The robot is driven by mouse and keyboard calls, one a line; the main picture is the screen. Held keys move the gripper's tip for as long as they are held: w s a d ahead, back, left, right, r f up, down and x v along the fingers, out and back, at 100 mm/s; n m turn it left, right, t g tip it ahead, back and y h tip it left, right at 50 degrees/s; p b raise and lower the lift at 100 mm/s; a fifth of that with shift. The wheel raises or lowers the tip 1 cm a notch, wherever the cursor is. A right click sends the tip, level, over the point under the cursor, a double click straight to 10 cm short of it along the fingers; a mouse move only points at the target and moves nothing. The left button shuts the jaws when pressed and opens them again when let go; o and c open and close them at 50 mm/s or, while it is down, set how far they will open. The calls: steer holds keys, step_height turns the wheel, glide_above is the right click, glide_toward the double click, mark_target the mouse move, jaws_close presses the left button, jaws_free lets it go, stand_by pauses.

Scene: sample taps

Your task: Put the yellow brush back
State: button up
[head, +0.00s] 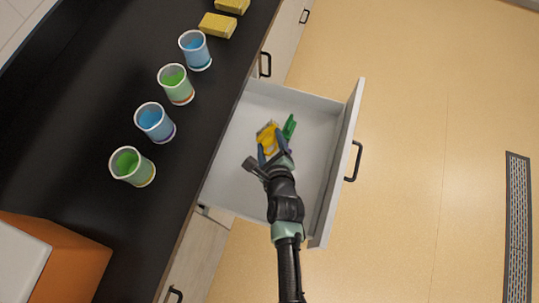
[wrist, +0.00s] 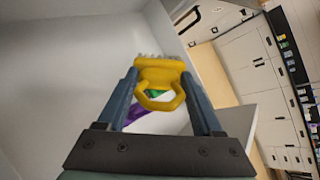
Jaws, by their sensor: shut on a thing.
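The yellow brush (head: 267,137) is in the head view over the open white drawer (head: 318,120), near its middle. My gripper (head: 270,150) reaches into the drawer area and is shut on the brush. In the wrist view the brush (wrist: 160,75) sits between the two blue fingers of my gripper (wrist: 160,92), its looped handle toward the palm and its pale bristles away from it. A green thing (head: 289,126) is beside the brush in the drawer. A purple thing (wrist: 136,113) shows beyond the brush in the wrist view. I cannot tell whether the brush touches the drawer floor.
Several cups with blue or green contents, one a green cup (head: 132,166), stand on the black counter (head: 90,90) left of the drawer. Yellow blocks (head: 217,25) lie farther up. An orange box (head: 70,262) stands at bottom left.

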mark_target(266, 150)
steer(key=g, duration=0.1)
steer(key=f+g+b, duration=0.1)
steer(key=shift+w+a+f+n+g, duration=0.1)
steer(key=shift+a+f+n+g, duration=0.2)
steer(key=shift+n, duration=0.1)
steer(key=shift+s+a+f+n+g+b, duration=0.2)
steer(key=shift+f+n+g+b, duration=0.1)
steer(key=shift+g+b, duration=0.25)
steer(key=shift+s+a+f+n+g+b, duration=0.1)
steer(key=shift+s+f+n+g+b, duration=0.2)
steer(key=shift+g, duration=0.35)
steer(key=s+n+g+h+b, duration=0.25)
steer(key=s+g+b, duration=0.25)
steer(key=s+g, duration=0.3)
steer(key=shift+t+y, duration=0.45)
steer(key=shift+t, duration=0.25)
steer(key=f, duration=0.5)
steer(key=d+f+b, duration=0.1)
steer(key=f, duration=0.2)
steer(key=shift+s+f, duration=0.2)
steer(key=shift+s, duration=0.1)
steer(key=o, duration=1.4)
steer(key=shift+c, duration=0.2)
